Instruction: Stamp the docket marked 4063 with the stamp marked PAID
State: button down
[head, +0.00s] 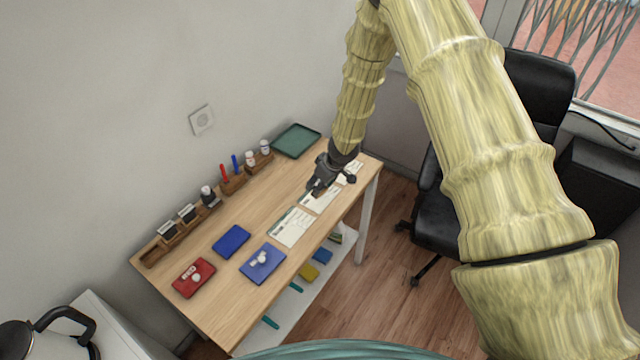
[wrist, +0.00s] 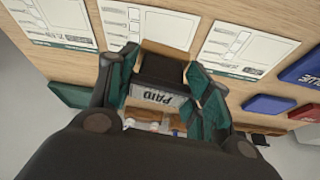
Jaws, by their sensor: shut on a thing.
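My gripper (head: 316,190) is over the counter at the dockets. In the wrist view, my gripper (wrist: 163,72) is shut on a dark stamp (wrist: 160,92) whose pale label reads PAID, upside down in the picture. Three white dockets lie in a row: one (wrist: 55,18) at left, one (wrist: 140,22) in the middle just beyond the stamp, one (wrist: 245,45) at right. They also show in the head view: the near one (head: 291,227), the middle one (head: 322,200) partly under my gripper, and the far one (head: 351,171). Their numbers are too small to read. The stamp's face is hidden.
A red pad (head: 193,277), a plain blue pad (head: 231,241) and a blue pad with white marking (head: 262,266) lie on the near counter. A wooden rack (head: 160,250) with stamps runs along the wall. A green tray (head: 296,140) lies at the far end. A black chair (head: 450,215) stands right.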

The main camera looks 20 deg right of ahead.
aim_at(322, 192)
jog(key=shift+f+b, duration=2)
jog(key=shift+b, duration=0.15)
jog(key=shift+f, duration=0.25)
jog(key=shift+f, duration=0.35)
jog(key=shift+r+p, duration=3.05)
jog(key=shift+p, duration=0.4)
